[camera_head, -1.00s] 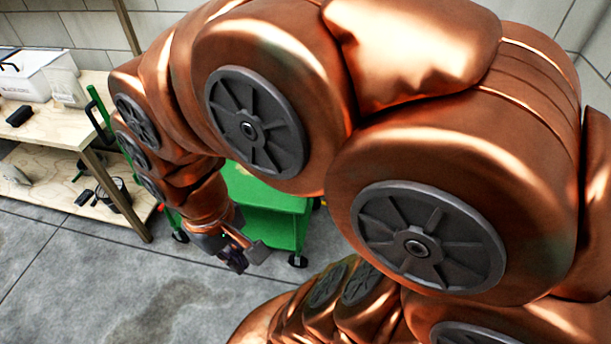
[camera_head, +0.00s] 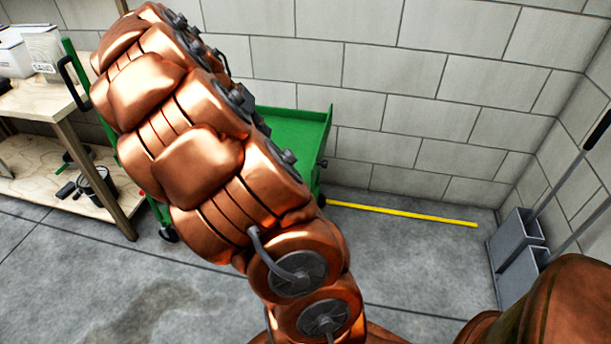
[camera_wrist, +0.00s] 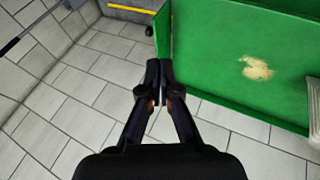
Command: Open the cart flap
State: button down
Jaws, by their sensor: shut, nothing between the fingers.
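The green cart (camera_head: 303,128) stands against the block wall in the head view, behind my arm. Its near side and left part are largely hidden by the arm; a wheel and the handle show at the left. In the wrist view the cart's green surface (camera_wrist: 225,35) fills the upper right, with a beige patch on it. I cannot tell which panel is the flap. My gripper (camera_wrist: 159,68) is shut and empty, its fingertips by the left edge of the green surface in the picture; whether they touch it is unclear. The gripper is hidden in the head view.
A wooden workbench (camera_head: 43,104) with boxes on top and small items on its lower shelf stands left of the cart. A yellow strip (camera_head: 400,213) lies along the wall. The floor between is clear.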

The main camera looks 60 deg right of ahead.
jog(key=shift+m+g+h, duration=0.3)
jog(key=shift+m+h, duration=0.2)
jog(key=shift+m, duration=0.4)
jog(key=d+f+b, duration=0.2)
jog(key=d+f, duration=0.2)
jog(key=f, duration=0.2)
jog(key=d+f+b, duration=0.2)
jog(key=d+f, duration=0.3)
jog(key=f, duration=0.2)
jog(key=d+f+b, duration=0.3)
jog(key=d+f, duration=0.1)
jog(key=f, duration=0.2)
jog(key=shift+w+d+f, duration=0.15)
jog(key=shift+w+d, duration=0.05)
jog(key=shift+w, duration=0.1)
jog(key=shift+s+d+b, duration=0.2)
jog(key=shift+s, duration=0.35)
jog(key=shift+s+d+b, duration=0.15)
jog(key=shift+s, duration=0.4)
jog(key=shift+s+d, duration=0.3)
jog(key=shift+s, duration=0.4)
jog(key=shift+s+r, duration=0.1)
jog(key=shift+r, duration=0.1)
jog(key=shift+s, duration=0.25)
